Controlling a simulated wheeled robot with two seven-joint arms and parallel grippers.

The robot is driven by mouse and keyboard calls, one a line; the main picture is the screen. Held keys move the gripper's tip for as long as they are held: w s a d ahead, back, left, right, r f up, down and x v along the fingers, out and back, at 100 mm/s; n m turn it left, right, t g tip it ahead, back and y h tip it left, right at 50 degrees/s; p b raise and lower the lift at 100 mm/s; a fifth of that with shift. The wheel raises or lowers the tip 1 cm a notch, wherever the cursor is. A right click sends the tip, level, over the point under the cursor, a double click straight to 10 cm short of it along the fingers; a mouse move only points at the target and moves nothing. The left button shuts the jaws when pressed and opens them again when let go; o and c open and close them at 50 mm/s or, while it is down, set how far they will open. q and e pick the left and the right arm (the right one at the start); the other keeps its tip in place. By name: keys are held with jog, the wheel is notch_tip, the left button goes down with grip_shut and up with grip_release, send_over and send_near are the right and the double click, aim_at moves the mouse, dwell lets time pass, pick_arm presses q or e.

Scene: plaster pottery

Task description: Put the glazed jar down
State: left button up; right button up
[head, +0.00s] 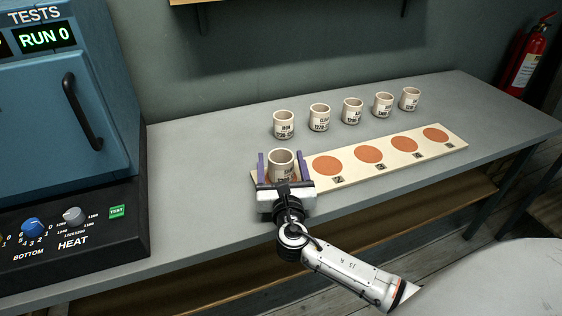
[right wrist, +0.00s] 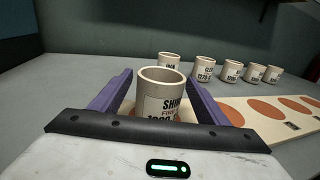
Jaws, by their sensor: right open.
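A cream jar (head: 281,160) with a black-lettered label stands upright at the left end of a pale board (head: 374,171) with orange discs. Its label in the right wrist view (right wrist: 160,100) begins "SHIN"; the rest is partly hidden. My right gripper (head: 279,165) is open, with one purple finger on each side of this jar. In the right wrist view gaps show between the jar and both fingers. The board's left end under the jar is mostly hidden by the jar and gripper. My left gripper is not in view.
Several similar labelled jars (head: 352,111) stand in a row behind the board. The other orange discs (head: 404,145) are bare. A blue kiln (head: 62,110) with a control panel stands left. The grey bench (head: 215,190) is clear between. A red extinguisher (head: 523,65) hangs far right.

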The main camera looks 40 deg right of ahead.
jog(key=v, duration=1.2)
jog(key=shift+r, duration=0.1)
dwell(1.0)
